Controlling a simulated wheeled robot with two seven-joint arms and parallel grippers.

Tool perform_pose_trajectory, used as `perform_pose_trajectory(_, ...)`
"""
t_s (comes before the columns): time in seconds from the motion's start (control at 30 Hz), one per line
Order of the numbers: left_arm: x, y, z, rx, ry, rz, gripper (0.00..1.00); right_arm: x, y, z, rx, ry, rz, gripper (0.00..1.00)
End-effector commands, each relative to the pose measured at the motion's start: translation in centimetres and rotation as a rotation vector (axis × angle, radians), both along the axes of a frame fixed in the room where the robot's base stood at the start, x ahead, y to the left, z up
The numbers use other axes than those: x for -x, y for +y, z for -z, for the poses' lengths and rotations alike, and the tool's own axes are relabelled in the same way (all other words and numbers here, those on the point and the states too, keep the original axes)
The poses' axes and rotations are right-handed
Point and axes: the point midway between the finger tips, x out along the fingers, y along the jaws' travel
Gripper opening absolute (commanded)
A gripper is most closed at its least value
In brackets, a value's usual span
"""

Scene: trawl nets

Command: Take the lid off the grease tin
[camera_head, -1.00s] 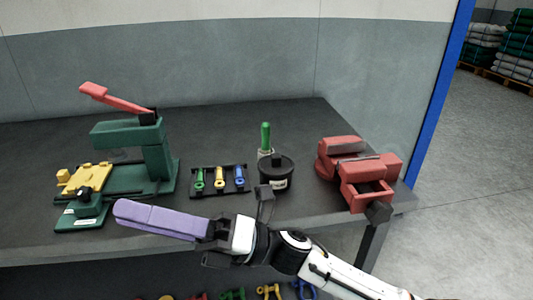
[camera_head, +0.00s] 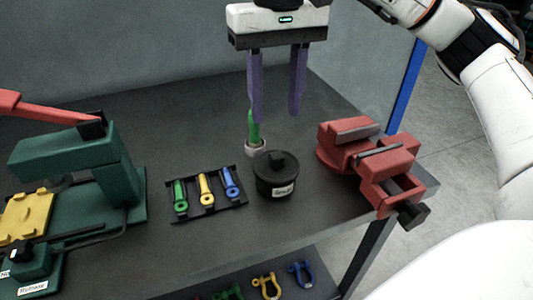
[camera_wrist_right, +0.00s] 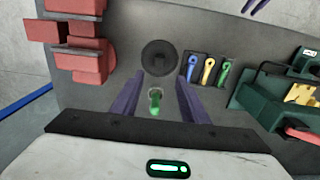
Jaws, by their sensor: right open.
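The grease tin (camera_head: 277,184) is a squat black round tin with a pale label, upright on the table. Its black lid (camera_head: 290,164) is on it, with a block-shaped knob on top. It also shows from above in the right wrist view (camera_wrist_right: 159,58). My right gripper (camera_head: 276,114) points down with its purple fingers apart and empty, above and behind the tin, not touching it. In the right wrist view its fingers (camera_wrist_right: 157,98) frame the green-handled tool. Two purple tips, seemingly my left gripper (camera_wrist_right: 255,5), are cut off at the top edge there.
A green-handled tool (camera_head: 254,130) stands in a small cup behind the tin. A black tray (camera_head: 208,215) with coloured shackle-like parts lies left of it. A red vise (camera_head: 350,150) stands right, a green press (camera_head: 75,165) far left. The table (camera_head: 190,250) is clear in front.

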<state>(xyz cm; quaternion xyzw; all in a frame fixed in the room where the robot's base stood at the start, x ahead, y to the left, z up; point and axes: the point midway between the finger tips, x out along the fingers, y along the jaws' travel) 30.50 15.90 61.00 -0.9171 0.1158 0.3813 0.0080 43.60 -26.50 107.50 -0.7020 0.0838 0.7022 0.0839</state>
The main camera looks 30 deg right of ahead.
Motion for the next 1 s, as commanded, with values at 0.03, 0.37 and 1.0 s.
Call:
perform_pose_trajectory(0.03,0.1,0.0,0.6,0.0,0.002,0.0,0.31,0.1,-0.1,1.1,0.004,0.003,-0.003,0.41)
perform_pose_trajectory(0.37,0.1,-0.5,0.9,0.004,-0.001,0.007,0.31,0.1,0.0,4.6,0.002,0.001,-0.002,0.41)
perform_pose_trajectory(1.0,0.2,-0.5,1.0,0.004,0.005,0.007,0.31,0.4,-0.1,9.6,0.0,0.0,-0.001,0.41)
